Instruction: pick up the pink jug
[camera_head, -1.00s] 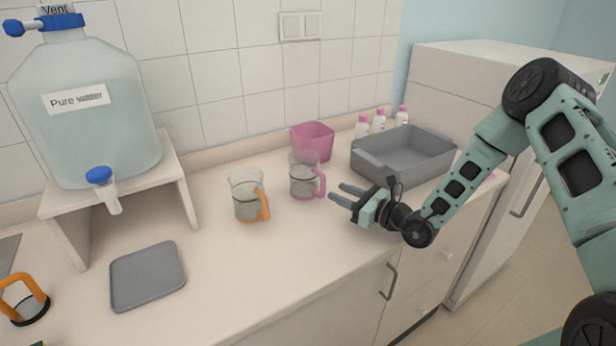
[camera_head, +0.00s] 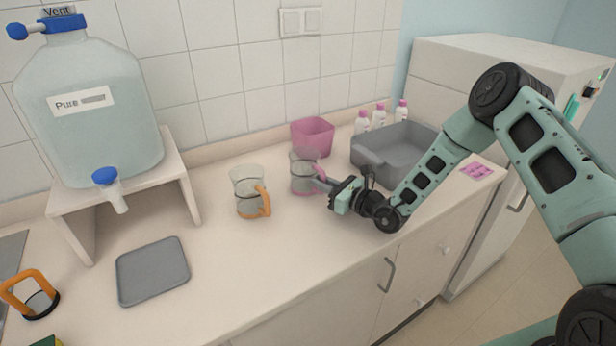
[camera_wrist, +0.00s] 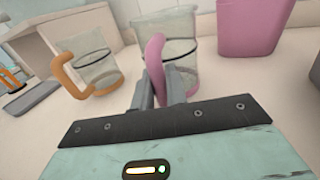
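The pink jug (camera_head: 303,172) is a clear beaker-like jug with a pink handle, upright on the counter. In the wrist view it (camera_wrist: 182,50) stands just ahead of my gripper, its pink handle toward me. My gripper (camera_head: 322,184) is at the handle from the right. In the wrist view, my gripper's fingers (camera_wrist: 160,88) are close together on either side of the lower handle and look shut on it. The fingertips are partly hidden in the head view.
An orange-handled jug (camera_head: 247,192) stands left of the pink jug. A pink bin (camera_head: 312,138) is behind it, and a grey basin (camera_head: 395,152) is to the right. A grey tray (camera_head: 152,270) lies at front left. The counter between tray and jugs is clear.

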